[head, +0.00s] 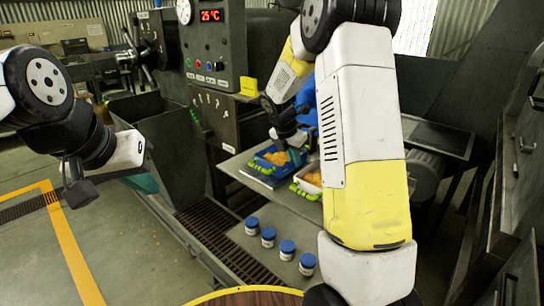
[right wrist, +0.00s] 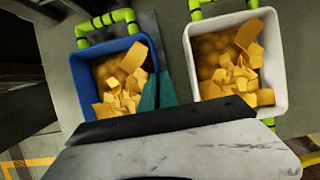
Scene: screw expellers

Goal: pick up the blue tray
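The blue tray (head: 259,168) holds yellow-orange pieces and has green handles. It sits on a grey shelf in the middle of the head view and at left in the right wrist view (right wrist: 110,45). My right gripper (head: 294,150) is at the tray's right side. In the right wrist view its teal fingers (right wrist: 157,91) are close together at the blue tray's right rim, one on the tray side and one toward the gap. I cannot tell whether they press on the rim. My left gripper (head: 142,181) hangs at left, far from the tray, its fingers mostly hidden.
A white tray (right wrist: 232,20) with similar pieces stands just right of the blue tray, with a narrow gap between them. Several blue-lidded jars (head: 287,249) stand on a lower ledge. A machine with a temperature display (head: 212,16) rises behind. A floor grate (head: 215,235) runs below.

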